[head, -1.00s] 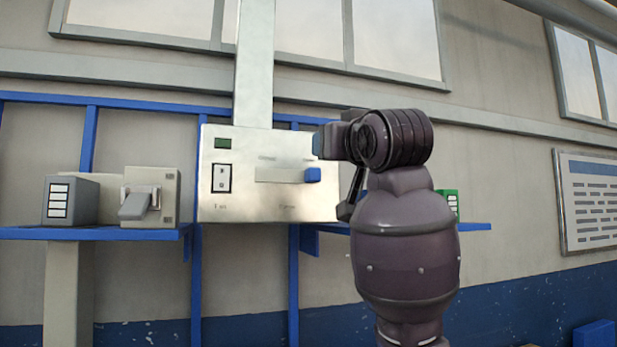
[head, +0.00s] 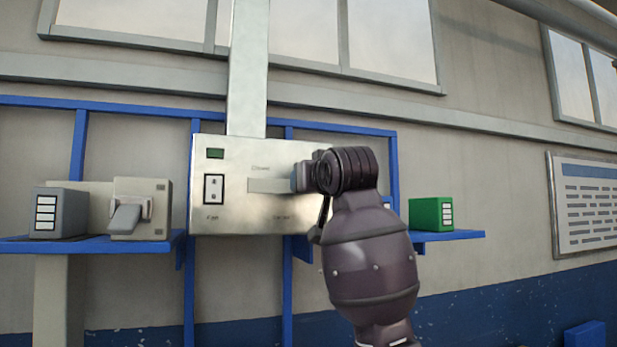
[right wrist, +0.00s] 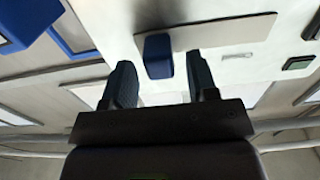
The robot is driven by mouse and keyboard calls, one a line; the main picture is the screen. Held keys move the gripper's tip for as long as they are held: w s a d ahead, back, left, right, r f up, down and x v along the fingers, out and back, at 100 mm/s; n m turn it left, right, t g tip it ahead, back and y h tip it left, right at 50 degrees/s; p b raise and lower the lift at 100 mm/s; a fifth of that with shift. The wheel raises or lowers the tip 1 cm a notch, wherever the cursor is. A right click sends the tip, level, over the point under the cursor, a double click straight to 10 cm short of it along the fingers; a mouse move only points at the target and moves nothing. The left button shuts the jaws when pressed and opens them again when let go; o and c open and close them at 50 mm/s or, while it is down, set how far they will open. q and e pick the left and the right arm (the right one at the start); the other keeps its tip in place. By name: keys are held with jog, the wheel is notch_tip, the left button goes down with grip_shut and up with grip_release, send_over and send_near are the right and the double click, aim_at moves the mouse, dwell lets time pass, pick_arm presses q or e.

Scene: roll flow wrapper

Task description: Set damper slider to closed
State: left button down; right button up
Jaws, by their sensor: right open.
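The damper slider's blue knob (right wrist: 157,56) shows in the right wrist view, at the left end of a pale slot plate (right wrist: 225,33). In the head view that plate (head: 266,186) is on a metal control box (head: 232,218), and my right gripper hides the knob. My right gripper (head: 302,178) is at the right side of the box. In the right wrist view its open fingers (right wrist: 160,78) stand on either side of the knob, with gaps visible on both sides. The small labels are too blurred to read surely. My left gripper is not in view.
The box has a green display (head: 215,153) and a switch plate (head: 213,189). A blue shelf (head: 90,244) at left holds a grey binder-like block (head: 58,212) and a lever box (head: 140,208). A green block (head: 431,213) sits on the right shelf. A duct (head: 248,70) rises above.

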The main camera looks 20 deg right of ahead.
jog(key=shift+w, duration=0.5)
grip_shut()
jog(key=shift+a, duration=0.1)
